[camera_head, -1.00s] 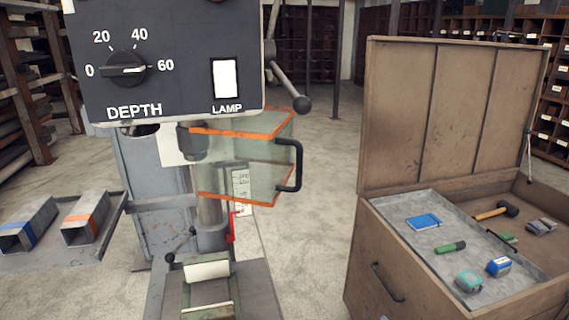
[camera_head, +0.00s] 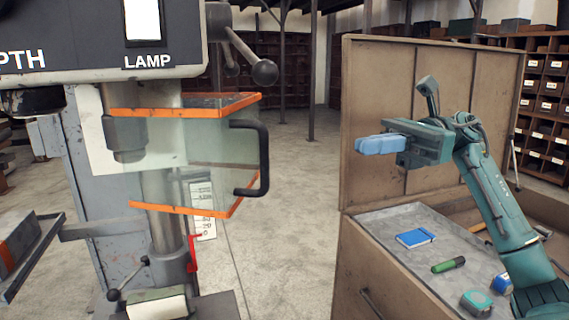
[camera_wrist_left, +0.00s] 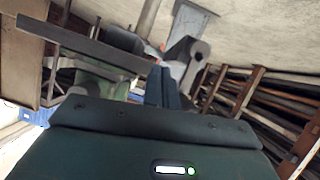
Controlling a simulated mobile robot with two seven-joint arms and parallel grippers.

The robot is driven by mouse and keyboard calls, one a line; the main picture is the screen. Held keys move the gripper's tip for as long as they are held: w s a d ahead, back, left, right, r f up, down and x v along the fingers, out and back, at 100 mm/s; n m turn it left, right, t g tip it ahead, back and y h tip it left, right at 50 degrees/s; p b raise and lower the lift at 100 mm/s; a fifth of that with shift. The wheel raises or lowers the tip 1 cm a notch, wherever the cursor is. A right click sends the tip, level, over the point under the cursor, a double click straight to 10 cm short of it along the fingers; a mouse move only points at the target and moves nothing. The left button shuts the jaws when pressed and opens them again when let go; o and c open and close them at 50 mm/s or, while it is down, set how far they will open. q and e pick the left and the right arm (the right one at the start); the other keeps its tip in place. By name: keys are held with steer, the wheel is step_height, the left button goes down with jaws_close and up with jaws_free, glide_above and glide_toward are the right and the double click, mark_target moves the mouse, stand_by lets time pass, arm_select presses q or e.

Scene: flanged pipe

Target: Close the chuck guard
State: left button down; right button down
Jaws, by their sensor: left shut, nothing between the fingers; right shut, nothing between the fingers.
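The chuck guard (camera_head: 218,150) is a clear box with orange edges and a black handle (camera_head: 265,158) on its right side. It stands out to the right of the grey chuck (camera_head: 125,139) on the drill press, which remains uncovered on its left. My right gripper (camera_head: 362,145) is shut and empty, with pale blue fingers pointing left. It is in front of the chest lid, well to the right of the handle and apart from it. My left gripper (camera_wrist_left: 161,72) shows only in the left wrist view, shut and empty; the guard cannot be made out there.
A wooden chest (camera_head: 356,245) with its lid up stands at the right; its tray holds a blue notebook (camera_head: 415,238) and a green tool (camera_head: 448,265). A lever with a ball knob (camera_head: 264,73) sticks out above the guard. Free floor lies between press and chest.

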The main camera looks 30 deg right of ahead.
mark_target(268, 160)
steer(key=a+p, duration=0.1)
steer(key=a, duration=0.3)
steer(key=w+a+p, duration=0.1)
steer(key=a, duration=0.3)
steer(key=w+a+p, duration=0.1)
steer(key=a, duration=0.3)
steer(key=shift+w+a, duration=0.2)
steer(key=shift+a, duration=0.2)
